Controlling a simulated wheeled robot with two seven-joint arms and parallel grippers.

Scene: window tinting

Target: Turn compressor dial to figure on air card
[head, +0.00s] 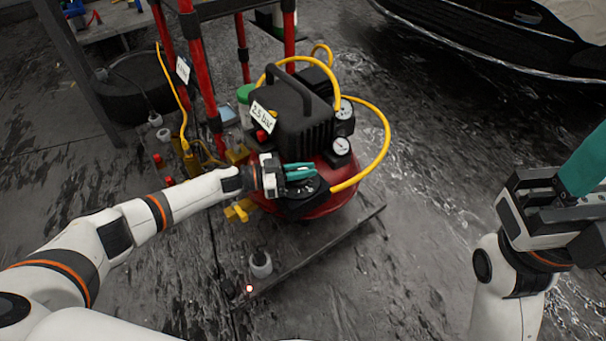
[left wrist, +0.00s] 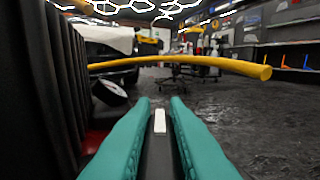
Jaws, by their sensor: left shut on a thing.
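The compressor (head: 325,178) has a dark red tank and a black housing. The air card (head: 263,116) on the housing reads "2.5 bar". The black dial (head: 303,206) is low on the compressor's front, partly hidden under my left gripper (head: 312,171). In the left wrist view, the teal fingers of my left gripper (left wrist: 164,110) are shut on the dial's black raised grip (left wrist: 160,150), which has a white mark (left wrist: 160,121) between the fingers. The dial's scale cannot be read. My right gripper (head: 585,165) is at the right edge, away from the compressor, with its fingertips partly cut off.
A yellow hose (head: 386,135) loops around the right side and crosses ahead in the left wrist view (left wrist: 190,62). Red posts (head: 198,70) stand behind. The floor right of the compressor is clear.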

